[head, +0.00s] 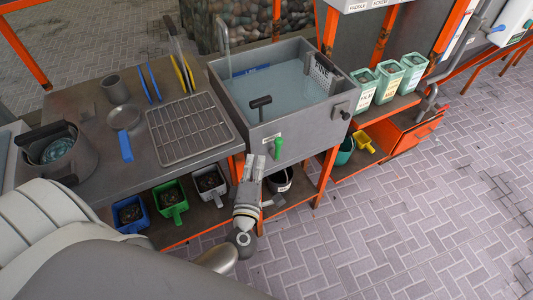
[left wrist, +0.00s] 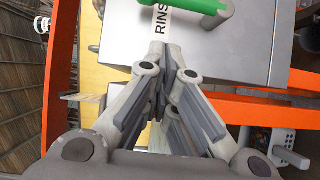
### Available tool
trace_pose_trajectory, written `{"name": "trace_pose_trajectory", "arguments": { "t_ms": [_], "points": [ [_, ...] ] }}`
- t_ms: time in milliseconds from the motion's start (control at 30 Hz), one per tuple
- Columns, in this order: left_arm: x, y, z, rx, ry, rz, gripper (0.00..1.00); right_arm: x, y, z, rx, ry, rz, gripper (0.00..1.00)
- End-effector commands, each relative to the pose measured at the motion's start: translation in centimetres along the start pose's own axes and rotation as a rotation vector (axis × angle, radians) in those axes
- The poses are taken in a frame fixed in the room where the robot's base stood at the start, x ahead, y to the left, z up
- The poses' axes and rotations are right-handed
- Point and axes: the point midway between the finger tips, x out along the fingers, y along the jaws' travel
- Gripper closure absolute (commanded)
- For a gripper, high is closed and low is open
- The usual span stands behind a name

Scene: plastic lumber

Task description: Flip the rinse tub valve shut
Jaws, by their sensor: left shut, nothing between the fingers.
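The rinse tub (head: 318,128) is a grey basin of water at the worktable's right end. The handle also shows at the top edge of the left wrist view (left wrist: 198,5), partly cut off, beside a label reading "RINS" (left wrist: 161,22). My left gripper (head: 254,160) is shut and empty, in front of the tub and left of the handle. In the left wrist view its fingertips (left wrist: 166,48) meet below the handle, with a gap between. My right gripper is out of view.
A wire rack (head: 188,128), a pan (head: 124,118) and a pot (head: 72,160) are on the worktable. Small blue, green and grey bins (head: 172,200) sit on the shelf below. An orange leg (head: 326,172) stands right of the gripper. Paved floor is clear at right.

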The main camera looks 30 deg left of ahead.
Motion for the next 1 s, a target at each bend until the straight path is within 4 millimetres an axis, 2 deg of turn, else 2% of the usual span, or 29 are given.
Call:
{"name": "trace_pose_trajectory", "arguments": {
  "t_ms": [100, 333, 833, 1000],
  "points": [
    [1.5, 0.1, 1.1, -0.002, 0.0, 0.002, 1.0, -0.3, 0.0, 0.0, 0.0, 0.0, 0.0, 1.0],
    [2.9, 0.0, 2.5, -0.001, 0.0, 0.0, 1.0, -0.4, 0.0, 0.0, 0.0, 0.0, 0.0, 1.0],
    [3.1, 0.0, 2.8, 0.0, 0.0, -0.001, 1.0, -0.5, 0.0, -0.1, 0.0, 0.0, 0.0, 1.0],
    [3.2, 0.3, 2.6, 0.014, 0.001, -0.011, 1.0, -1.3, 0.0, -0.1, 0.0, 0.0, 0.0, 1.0]
  ]
}}
